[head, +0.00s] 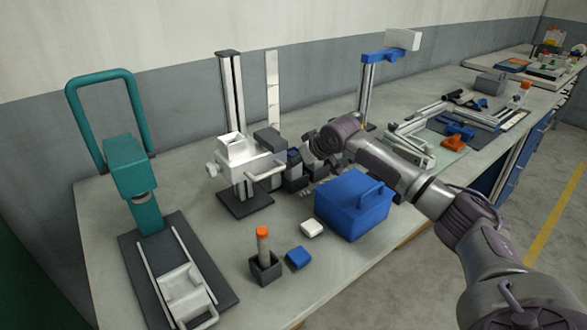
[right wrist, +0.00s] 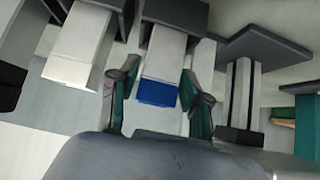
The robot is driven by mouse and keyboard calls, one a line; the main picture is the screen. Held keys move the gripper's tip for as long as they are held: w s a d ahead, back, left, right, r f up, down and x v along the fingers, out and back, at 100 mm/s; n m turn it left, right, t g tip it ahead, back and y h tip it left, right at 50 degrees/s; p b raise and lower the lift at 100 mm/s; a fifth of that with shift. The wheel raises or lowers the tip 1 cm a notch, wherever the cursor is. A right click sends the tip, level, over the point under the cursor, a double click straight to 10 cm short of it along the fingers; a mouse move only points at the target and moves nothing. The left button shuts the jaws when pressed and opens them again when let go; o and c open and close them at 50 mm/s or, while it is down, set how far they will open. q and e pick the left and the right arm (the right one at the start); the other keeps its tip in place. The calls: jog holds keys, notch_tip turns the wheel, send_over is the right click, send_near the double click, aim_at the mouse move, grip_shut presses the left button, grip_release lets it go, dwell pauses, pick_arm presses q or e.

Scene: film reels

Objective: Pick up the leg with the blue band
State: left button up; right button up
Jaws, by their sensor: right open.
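In the right wrist view, a pale block-like leg with a blue band (right wrist: 158,92) shows ahead, between the two fingers of my right gripper (right wrist: 158,84). The fingers are open, one on each side of it, with gaps visible; I cannot tell how deep it sits between them. In the head view my right gripper (head: 292,172) is low over the bench beside the white stand device, and the banded leg cannot be made out clearly there. My left gripper is not in view.
A blue box (head: 352,207) stands just right of my right gripper. The white device on a post (head: 247,165) stands left of it. A teal press (head: 132,170), an orange-capped tube in a dark holder (head: 264,262) and small white (head: 311,228) and blue (head: 299,258) blocks are nearby.

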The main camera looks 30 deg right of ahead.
jog(key=x, duration=0.3)
jog(key=shift+w+a+f, duration=0.1)
jog(key=shift+w+f, duration=0.15)
jog(key=shift+s, duration=0.1)
jog(key=shift+c, duration=0.3)
jog(key=c, duration=0.8)
grip_shut()
jog(key=shift+r, duration=0.15)
